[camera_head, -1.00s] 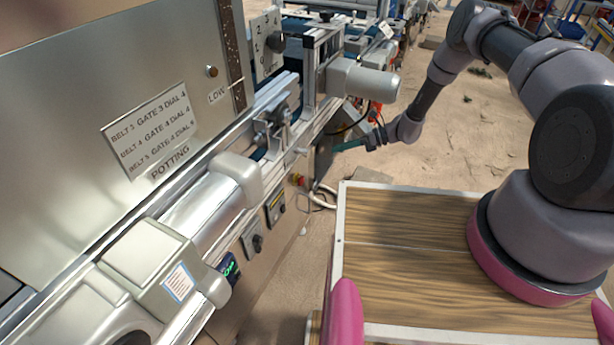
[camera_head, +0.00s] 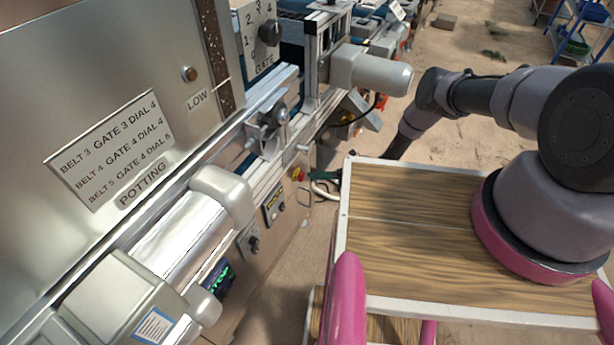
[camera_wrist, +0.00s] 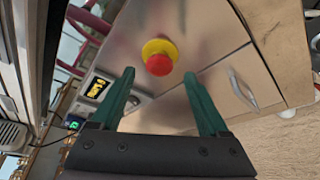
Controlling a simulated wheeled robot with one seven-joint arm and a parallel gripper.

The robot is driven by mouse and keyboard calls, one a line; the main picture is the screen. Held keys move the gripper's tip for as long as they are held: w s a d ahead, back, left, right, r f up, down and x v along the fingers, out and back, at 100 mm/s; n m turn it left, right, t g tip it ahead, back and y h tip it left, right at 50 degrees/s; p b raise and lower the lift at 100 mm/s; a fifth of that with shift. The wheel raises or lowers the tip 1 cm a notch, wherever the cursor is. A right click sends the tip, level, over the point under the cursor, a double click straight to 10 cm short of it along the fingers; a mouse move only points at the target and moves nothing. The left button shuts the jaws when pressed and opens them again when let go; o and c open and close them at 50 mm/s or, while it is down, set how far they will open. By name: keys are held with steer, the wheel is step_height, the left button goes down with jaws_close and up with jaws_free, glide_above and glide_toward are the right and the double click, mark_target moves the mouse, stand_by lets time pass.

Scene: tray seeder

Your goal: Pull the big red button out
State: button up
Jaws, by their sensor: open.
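The big red button (camera_wrist: 158,64) sits on a yellow collar on a bare metal panel in the wrist view. It also shows small in the head view (camera_head: 298,174), low on the machine's side. My gripper (camera_wrist: 158,76) is open, with its two green fingers pointing at the panel. In the wrist view the button lies between the fingertips and slightly above them. Nothing is held. I cannot tell whether the fingers reach around the button or stop short of it. In the head view my gripper is largely hidden behind my wooden top.
A yellow-labelled control (camera_wrist: 97,88) is left of the button, and a pale handle (camera_wrist: 242,90) is to its right. In the head view, the machine has a gate dial (camera_head: 268,33), a motor housing (camera_head: 380,74) and a green-lit display (camera_head: 218,278). Sandy floor lies right of the machine.

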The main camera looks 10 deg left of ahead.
mark_target(304, 176)
steer(key=shift+x, duration=2.05)
